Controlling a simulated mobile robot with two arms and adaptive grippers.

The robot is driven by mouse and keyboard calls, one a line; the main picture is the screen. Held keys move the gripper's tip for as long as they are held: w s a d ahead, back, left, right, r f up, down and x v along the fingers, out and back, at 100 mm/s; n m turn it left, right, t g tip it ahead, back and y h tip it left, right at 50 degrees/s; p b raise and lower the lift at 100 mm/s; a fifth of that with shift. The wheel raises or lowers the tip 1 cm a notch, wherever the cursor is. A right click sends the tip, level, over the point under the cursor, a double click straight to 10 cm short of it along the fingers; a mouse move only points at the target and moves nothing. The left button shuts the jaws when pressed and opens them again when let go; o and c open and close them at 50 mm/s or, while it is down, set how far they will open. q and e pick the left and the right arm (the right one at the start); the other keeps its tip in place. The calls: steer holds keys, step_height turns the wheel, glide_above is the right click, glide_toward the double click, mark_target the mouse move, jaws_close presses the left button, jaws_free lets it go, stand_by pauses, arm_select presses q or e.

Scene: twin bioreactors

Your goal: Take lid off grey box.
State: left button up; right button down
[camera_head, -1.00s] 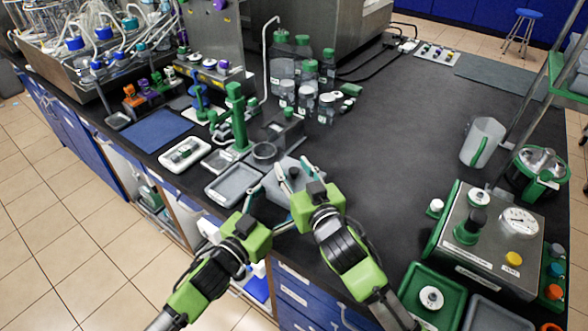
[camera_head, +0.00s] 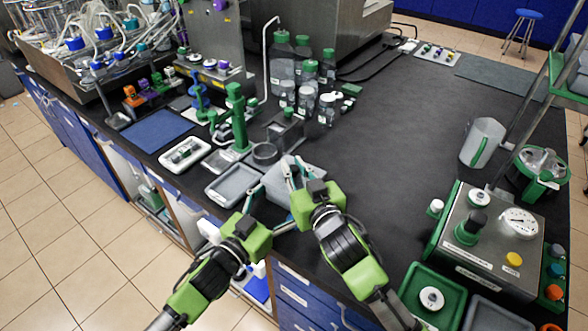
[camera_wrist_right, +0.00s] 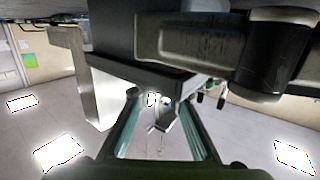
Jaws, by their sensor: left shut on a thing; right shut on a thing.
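The grey box (camera_head: 312,172) stands near the front edge of the black bench, left of the middle in the head view. Its pale grey lid (camera_head: 276,184) is on top, partly behind my right gripper. My right gripper (camera_head: 291,169) reaches over the box and is shut on the lid; the fingers hide the part they grip. My left gripper (camera_head: 268,204) is low at the near left side of the box and is shut on the box. In the right wrist view the fingers of my right gripper (camera_wrist_right: 160,118) point inward below a dark surface, and the held part is unclear.
An empty grey tray (camera_head: 233,184) lies close to the left of the box. A round dark dish (camera_head: 264,154) and a green stand (camera_head: 237,120) are behind it. Several green-capped bottles (camera_head: 303,60) stand further back. The bench right of the box is clear.

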mark_target(294, 167)
steer(key=shift+r, duration=0.8)
steer(key=shift+r, duration=0.1)
steer(key=shift+r, duration=1.85)
arm_select(q)
steer(key=o, duration=1.7)
